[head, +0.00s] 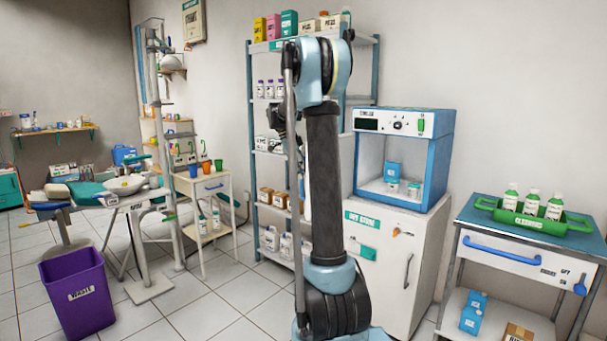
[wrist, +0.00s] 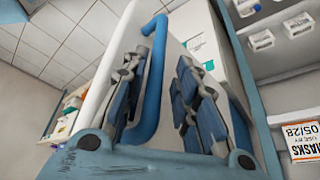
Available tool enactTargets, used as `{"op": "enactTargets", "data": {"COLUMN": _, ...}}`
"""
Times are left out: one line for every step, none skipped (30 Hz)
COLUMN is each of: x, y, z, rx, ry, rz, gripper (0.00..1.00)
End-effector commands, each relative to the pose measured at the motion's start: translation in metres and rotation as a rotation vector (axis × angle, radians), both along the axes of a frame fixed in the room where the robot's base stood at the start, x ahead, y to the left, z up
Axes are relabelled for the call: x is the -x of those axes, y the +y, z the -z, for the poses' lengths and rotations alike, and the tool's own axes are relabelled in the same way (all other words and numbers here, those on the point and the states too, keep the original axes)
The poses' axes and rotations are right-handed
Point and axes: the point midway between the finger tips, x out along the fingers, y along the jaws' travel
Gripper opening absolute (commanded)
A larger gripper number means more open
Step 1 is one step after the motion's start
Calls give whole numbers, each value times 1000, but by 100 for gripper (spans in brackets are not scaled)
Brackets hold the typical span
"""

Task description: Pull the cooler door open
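A white door panel (wrist: 112,62) with a long blue handle (wrist: 153,70) fills the middle of the wrist view. My gripper (wrist: 160,95) is open, with its dark-padded fingers on either side of the handle. The handle looks closer to the left finger; I cannot tell whether they touch. In the head view, the blue-framed cabinet (head: 444,155) has a visible interior holding small blue and white boxes. A white panel (head: 347,165) beside its left side, partly behind my arm, looks like the door standing outward. The handle and most of my gripper are hidden there.
A white storage cabinet (head: 425,240) stands under the blue-framed cabinet. A shelf rack (head: 252,180) stands behind my arm. A cart (head: 555,255) with a green bottle tray is at the right. A purple bin (head: 80,300) is at the left, with open floor beside it.

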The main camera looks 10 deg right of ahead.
Motion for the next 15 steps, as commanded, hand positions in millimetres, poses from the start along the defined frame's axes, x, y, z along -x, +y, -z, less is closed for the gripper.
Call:
{"op": "enactTargets", "data": {"x": 0, "y": 1, "z": 0, "rx": -1, "ry": 0, "rz": -1, "gripper": 33}}
{"op": "enactTargets", "data": {"x": 0, "y": 1, "z": 0, "rx": -1, "ry": 1, "rz": -1, "gripper": 33}}
{"op": "enactTargets", "data": {"x": 1, "y": 1, "z": 0, "rx": -1, "ry": 1, "rz": -1, "gripper": 33}}
{"op": "enactTargets", "data": {"x": 1, "y": 1, "z": 0, "rx": -1, "ry": 1, "rz": -1, "gripper": 33}}
{"op": "enactTargets", "data": {"x": 1, "y": 1, "z": 0, "rx": -2, "ry": 1, "rz": -1, "gripper": 33}}
{"op": "enactTargets", "data": {"x": 1, "y": 2, "z": 0, "rx": -2, "ry": 1, "rz": -1, "gripper": 33}}
{"op": "enactTargets", "data": {"x": 1, "y": 2, "z": 0, "rx": -2, "ry": 1, "rz": -1, "gripper": 33}}
{"op": "enactTargets", "data": {"x": 1, "y": 2, "z": 0, "rx": -2, "ry": 1, "rz": -1, "gripper": 33}}
{"op": "enactTargets", "data": {"x": 1, "y": 2, "z": 0, "rx": -3, "ry": 2, "rz": -1, "gripper": 33}}
{"op": "enactTargets", "data": {"x": 1, "y": 2, "z": 0, "rx": -3, "ry": 2, "rz": -1, "gripper": 33}}
{"op": "enactTargets", "data": {"x": 1, "y": 2, "z": -1, "rx": -3, "ry": 2, "rz": -1, "gripper": 33}}
{"op": "enactTargets", "data": {"x": 1, "y": 3, "z": -2, "rx": -3, "ry": 2, "rz": -2, "gripper": 33}}
{"op": "enactTargets", "data": {"x": 0, "y": 4, "z": -4, "rx": -4, "ry": 2, "rz": -2, "gripper": 33}}
{"op": "enactTargets", "data": {"x": 0, "y": 5, "z": -6, "rx": -4, "ry": 2, "rz": -2, "gripper": 33}}
{"op": "enactTargets", "data": {"x": 0, "y": 6, "z": -10, "rx": -4, "ry": 3, "rz": -3, "gripper": 33}}
